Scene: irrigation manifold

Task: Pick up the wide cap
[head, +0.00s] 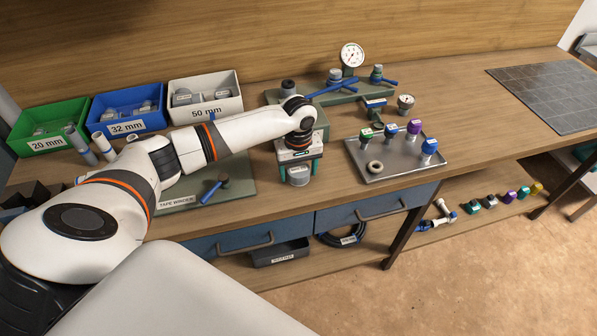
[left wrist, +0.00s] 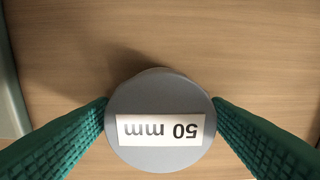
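The wide cap (head: 298,177) is a grey round cap near the front edge of the bench. In the left wrist view its flat top (left wrist: 160,152) carries a white "50 mm" label, upside down in the picture. My left gripper (head: 297,168) points down over it. In the left wrist view its two green ribbed fingers (left wrist: 160,108) meet the cap's left and right sides with no visible gap, so it looks shut on the cap. Whether the cap's underside touches the bench is hidden. My right gripper is not in view.
Green 20 mm (head: 32,143), blue 32 mm (head: 120,122) and white 50 mm (head: 222,112) bins stand at the back left. A metal tray (head: 400,168) with several coloured-top valves is to the right. A manifold with a gauge (head: 351,56) stands behind. Bench at right is clear before a dark grid mat (head: 548,95).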

